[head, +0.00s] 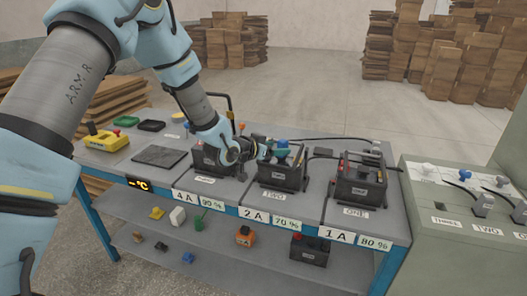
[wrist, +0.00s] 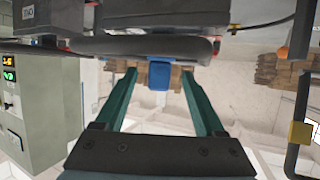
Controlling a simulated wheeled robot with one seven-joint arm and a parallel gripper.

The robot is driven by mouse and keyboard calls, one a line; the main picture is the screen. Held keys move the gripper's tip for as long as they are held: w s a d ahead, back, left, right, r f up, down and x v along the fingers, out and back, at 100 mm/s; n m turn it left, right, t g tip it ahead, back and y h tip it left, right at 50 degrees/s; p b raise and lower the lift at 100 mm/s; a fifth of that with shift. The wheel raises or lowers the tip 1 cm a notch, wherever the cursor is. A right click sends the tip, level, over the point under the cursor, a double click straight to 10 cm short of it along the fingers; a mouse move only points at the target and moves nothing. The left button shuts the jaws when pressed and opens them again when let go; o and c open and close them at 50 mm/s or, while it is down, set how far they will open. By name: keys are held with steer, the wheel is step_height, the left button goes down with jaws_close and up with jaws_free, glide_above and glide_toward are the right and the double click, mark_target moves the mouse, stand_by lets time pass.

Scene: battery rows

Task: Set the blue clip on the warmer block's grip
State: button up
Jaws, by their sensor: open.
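The blue clip (wrist: 159,75) sits at the dark grip bar (wrist: 130,46) in the wrist view, its lower part hanging clear between my fingers. My gripper (wrist: 158,75) is open, with one teal finger on each side of the clip and a gap to both. In the head view my gripper (head: 284,155) is at the top of the middle block, labelled TWO (head: 280,176), and a blue patch, likely the clip (head: 281,143), shows there. Block ONE (head: 360,188) is to the right. Another block (head: 212,165) stands left, partly behind my arm.
A yellow device (head: 106,141) and a black mat (head: 160,156) lie at the table's left. Cables run behind the blocks. A grey console (head: 460,215) stands at the right. The lower shelf (head: 215,262) holds several small items and another dark block (head: 310,248).

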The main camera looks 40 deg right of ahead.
steer(key=b+v, duration=0.1)
steer(key=v, duration=0.7)
steer(key=shift+a+b, duration=0.2)
steer(key=shift+b, duration=0.2)
steer(key=shift+s, duration=0.1)
steer(key=w+a+n+t+y, duration=0.1)
steer(key=w+a+n+y, duration=0.25)
steer(key=a, duration=0.65)
steer(key=w+a+n+t+y, duration=0.1)
steer(key=w+a+n+y, duration=0.2)
steer(key=a, duration=0.7)
steer(key=w+a+n+t+y, duration=0.1)
steer(key=w+a+y, duration=0.3)
steer(key=a, duration=0.5)
steer(key=s+a+n+g+y, duration=0.1)
steer(key=s+a+n+g, duration=0.1)
steer(key=s+a, duration=0.3)
steer(key=s+a+r+n+g+y, duration=0.1)
steer(key=s+a+n, duration=0.4)
steer(key=a, duration=0.9)
steer(key=shift+s+g, duration=0.4)
steer(key=shift+s, duration=0.1)
steer(key=shift+a+r+y, duration=0.1)
steer(key=shift+r+y, duration=0.05)
steer(key=shift+y, duration=0.1)
